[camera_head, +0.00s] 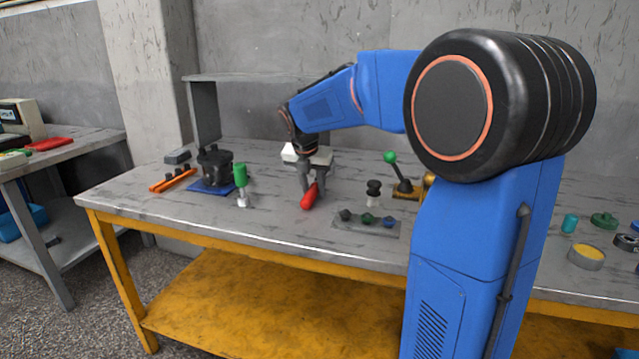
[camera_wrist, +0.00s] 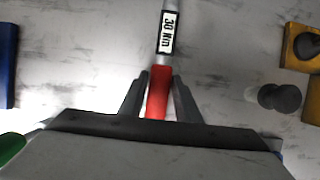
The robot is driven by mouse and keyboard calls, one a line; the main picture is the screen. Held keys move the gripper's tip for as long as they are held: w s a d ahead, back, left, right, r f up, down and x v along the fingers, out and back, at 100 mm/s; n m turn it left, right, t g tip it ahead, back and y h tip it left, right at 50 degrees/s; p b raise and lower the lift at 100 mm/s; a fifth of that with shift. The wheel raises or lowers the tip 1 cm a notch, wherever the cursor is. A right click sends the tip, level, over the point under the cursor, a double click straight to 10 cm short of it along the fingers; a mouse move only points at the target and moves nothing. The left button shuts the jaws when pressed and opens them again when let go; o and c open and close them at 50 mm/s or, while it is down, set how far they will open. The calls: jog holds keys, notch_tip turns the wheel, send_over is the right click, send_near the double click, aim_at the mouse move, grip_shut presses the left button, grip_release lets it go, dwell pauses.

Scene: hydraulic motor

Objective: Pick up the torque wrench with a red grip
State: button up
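The torque wrench's red grip (camera_head: 310,197) lies over the grey workbench, below my gripper (camera_head: 305,178). In the wrist view the red grip (camera_wrist: 158,92) sits between the two fingers of my gripper (camera_wrist: 160,82), with both fingertips close against its sides. My gripper appears shut on the grip. The wrench's pale shaft carries a white label reading "30 Nm" (camera_wrist: 167,33) and runs away toward the top of the wrist view. In the head view the shaft is mostly hidden. I cannot tell whether the wrench is clear of the bench.
A green-handled tool (camera_head: 240,181) stands left of the wrench, near a dark motor part (camera_head: 214,166) on a blue base. A dark knob-like part (camera_head: 374,190), a small tray (camera_head: 346,226) and a green-knobbed lever (camera_head: 391,158) are to the right. The bench front is clear.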

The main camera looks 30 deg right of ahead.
grip_shut()
jog(key=shift+r, duration=0.15)
notch_tip(320, 180, up, 10)
jog(key=shift+f, duration=0.1)
dwell(0.3)
jog(key=shift+c, duration=1)
grip_release()
grip_shut()
